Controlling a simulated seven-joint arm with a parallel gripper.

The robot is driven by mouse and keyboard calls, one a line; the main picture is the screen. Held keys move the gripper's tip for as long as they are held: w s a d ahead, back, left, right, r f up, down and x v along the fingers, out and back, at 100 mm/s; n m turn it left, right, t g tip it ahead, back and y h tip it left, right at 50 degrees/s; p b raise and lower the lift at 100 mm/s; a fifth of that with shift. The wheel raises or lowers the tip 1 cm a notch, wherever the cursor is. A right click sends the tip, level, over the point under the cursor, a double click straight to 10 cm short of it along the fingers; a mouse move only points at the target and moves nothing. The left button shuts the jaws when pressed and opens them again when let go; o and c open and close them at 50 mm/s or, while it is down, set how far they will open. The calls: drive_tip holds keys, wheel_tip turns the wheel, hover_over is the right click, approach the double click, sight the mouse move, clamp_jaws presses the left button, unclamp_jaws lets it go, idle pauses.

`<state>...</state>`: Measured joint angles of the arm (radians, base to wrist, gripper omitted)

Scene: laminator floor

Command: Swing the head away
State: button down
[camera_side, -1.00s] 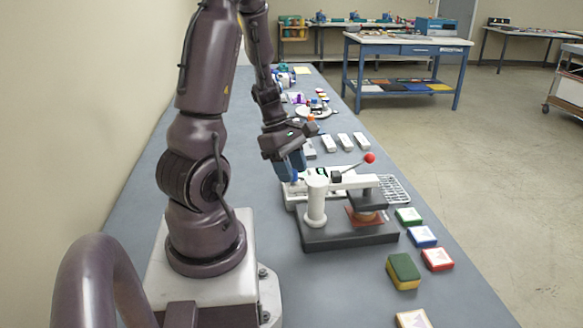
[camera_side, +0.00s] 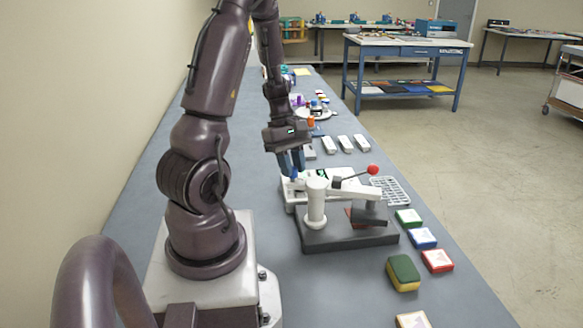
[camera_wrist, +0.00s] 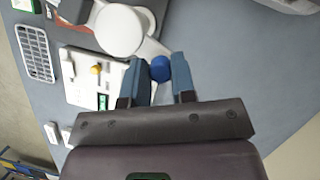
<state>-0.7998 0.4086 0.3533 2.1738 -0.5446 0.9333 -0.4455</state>
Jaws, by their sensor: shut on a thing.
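The press (camera_side: 348,230) has a dark base, a white post (camera_side: 317,205) and a white arm carrying a dark head (camera_side: 370,213). A lever with a red ball (camera_side: 373,169) rises from the arm. The head sits toward the near side of the base, with a reddish patch (camera_side: 350,216) showing beside it. My gripper (camera_side: 291,166) is behind the post, fingers down. In the wrist view my gripper (camera_wrist: 160,80) is shut on a blue knob (camera_wrist: 160,68) beside the round white post top (camera_wrist: 118,30). The side view mostly hides the knob.
A white device with a yellow knob (camera_wrist: 96,69) and a white rack (camera_side: 391,190) lie behind the press. Small colored blocks (camera_side: 422,236) line the right edge. A green-and-yellow block (camera_side: 403,272) lies in front. White blocks (camera_side: 345,143) stand farther back.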

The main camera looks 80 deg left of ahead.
drive_tip(key=m, duration=0.2)
drive_tip(key=w+a+m+g, duration=0.1)
drive_tip(key=a+m+g, duration=0.1)
drive_tip(key=m, duration=0.1)
drive_tip(key=shift+w+a+m, duration=0.2)
drive_tip(key=shift+w+m, duration=0.1)
drive_tip(key=shift+w, duration=0.1)
drive_tip(key=shift+w+a+m+g, duration=0.2)
drive_tip(key=shift+w+m+g, duration=0.2)
drive_tip(key=shift+m, duration=0.45)
drive_tip(key=shift+w+a+m+g, duration=0.15)
drive_tip(key=shift+w+m+g, duration=0.15)
drive_tip(key=shift+m, duration=0.6)
drive_tip(key=shift+w+a+m+g, duration=0.25)
drive_tip(key=shift+w+m, duration=0.2)
drive_tip(key=shift+m, duration=0.4)
drive_tip(key=shift+w, duration=0.1)
drive_tip(key=c, duration=1)
unclamp_jaws()
drive_tip(key=v, duration=1.3)
drive_tip(key=shift+w+d+r, duration=0.1)
drive_tip(key=shift+d, duration=0.15)
drive_tip(key=shift+a, duration=0.1)
